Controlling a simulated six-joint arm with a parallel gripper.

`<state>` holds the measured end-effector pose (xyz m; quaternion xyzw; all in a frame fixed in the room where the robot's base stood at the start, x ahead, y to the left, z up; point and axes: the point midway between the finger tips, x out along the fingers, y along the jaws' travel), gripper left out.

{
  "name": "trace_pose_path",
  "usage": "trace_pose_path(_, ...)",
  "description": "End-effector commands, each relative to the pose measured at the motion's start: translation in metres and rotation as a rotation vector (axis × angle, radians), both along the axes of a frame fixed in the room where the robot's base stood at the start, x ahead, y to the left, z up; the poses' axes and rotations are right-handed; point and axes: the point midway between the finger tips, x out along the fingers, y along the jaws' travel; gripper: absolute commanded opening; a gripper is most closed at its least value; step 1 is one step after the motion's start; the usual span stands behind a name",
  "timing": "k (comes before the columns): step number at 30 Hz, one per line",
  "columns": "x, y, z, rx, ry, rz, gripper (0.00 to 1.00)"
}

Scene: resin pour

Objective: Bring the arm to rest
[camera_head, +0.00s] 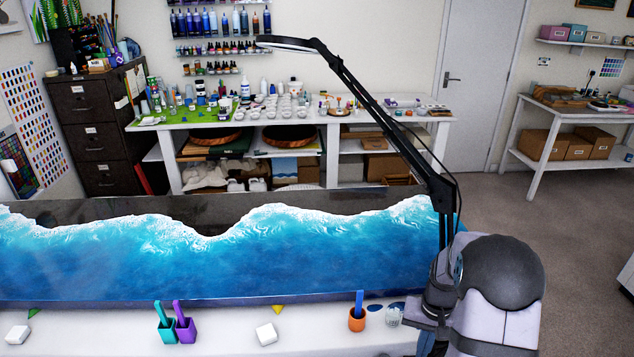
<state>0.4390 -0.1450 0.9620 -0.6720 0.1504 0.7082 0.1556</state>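My arm shows at the lower right as bulky grey and white links with a dark rounded cap, beside the right end of the resin piece. I cannot make out gripper fingers in this view. The long resin piece (300,265) has a blue ocean surface with white wave foam along a dark far strip. It lies across the scene on a white table (220,333).
On the table's near edge stand a teal cup (166,331), a purple cup (185,330), an orange cup (356,320), a clear cup (394,317) and white blocks (266,333). A cluttered bench (400,119) stands behind.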

Motion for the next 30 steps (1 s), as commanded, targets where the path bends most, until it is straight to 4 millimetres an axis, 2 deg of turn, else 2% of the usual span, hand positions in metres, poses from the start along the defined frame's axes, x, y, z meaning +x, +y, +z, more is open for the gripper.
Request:
trace_pose_path(3,-0.046,0.017,-0.017,0.037,0.090,0.030,0.00)
trace_pose_path(5,-0.071,0.027,-0.017,0.053,0.125,0.044,0.00)
trace_pose_path(10,-0.133,0.064,0.003,0.076,0.180,0.120,0.00)
trace_pose_path(15,-0.175,0.098,0.031,0.060,0.165,0.216,0.00)
trace_pose_path(18,-0.185,0.112,0.045,0.043,0.127,0.275,0.00)
trace_pose_path(20,-0.185,0.118,0.053,0.031,0.093,0.308,0.00)
trace_pose_path(25,-0.166,0.132,0.076,-0.001,-0.016,0.384,0.00)
trace_pose_path(30,-0.159,0.143,0.085,-0.009,-0.054,0.436,0.00)
